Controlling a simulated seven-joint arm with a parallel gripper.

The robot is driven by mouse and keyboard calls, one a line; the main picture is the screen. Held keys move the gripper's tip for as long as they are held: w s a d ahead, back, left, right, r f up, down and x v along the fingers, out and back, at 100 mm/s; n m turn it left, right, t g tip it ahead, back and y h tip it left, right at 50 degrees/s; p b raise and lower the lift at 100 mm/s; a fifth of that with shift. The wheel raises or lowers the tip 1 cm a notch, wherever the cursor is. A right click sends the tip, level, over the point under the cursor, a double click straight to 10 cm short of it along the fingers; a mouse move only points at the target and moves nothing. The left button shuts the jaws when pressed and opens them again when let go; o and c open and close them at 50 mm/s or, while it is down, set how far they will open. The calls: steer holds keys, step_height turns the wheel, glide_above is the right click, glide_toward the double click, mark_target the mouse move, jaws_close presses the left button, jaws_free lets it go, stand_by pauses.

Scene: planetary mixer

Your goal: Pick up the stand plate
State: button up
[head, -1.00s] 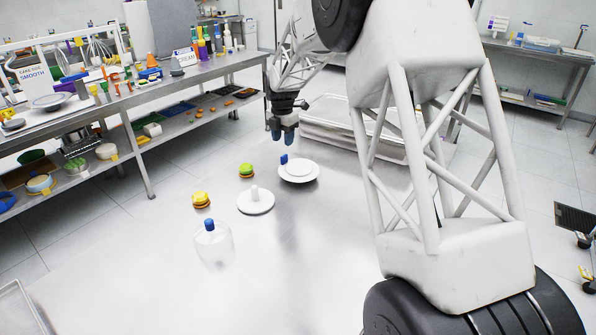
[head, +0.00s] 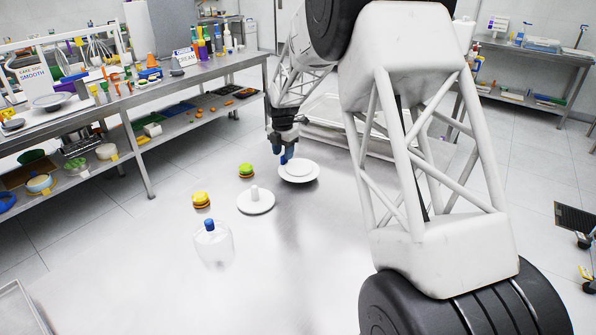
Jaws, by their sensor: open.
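The stand plate (head: 301,175), a round white plate with a raised middle, lies on the pale table at the centre. My gripper (head: 284,158) is open, pointing down at the plate's far left edge, with its blue fingertips at the spot of the small blue tab there. The fingers and tab overlap in blue, so I cannot tell whether they touch. A white disc with an upright peg (head: 256,203) stands left of and nearer than the plate. A clear dome with a blue knob (head: 213,245) sits nearer still.
A stack of trays (head: 335,125) lies behind the plate, to the right. The table's near middle is clear. A crowded steel bench (head: 150,95) stands at the back left.

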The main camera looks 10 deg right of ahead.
steer(key=shift+f, duration=0.65)
steer(key=shift+c, duration=0.2)
jaws_close()
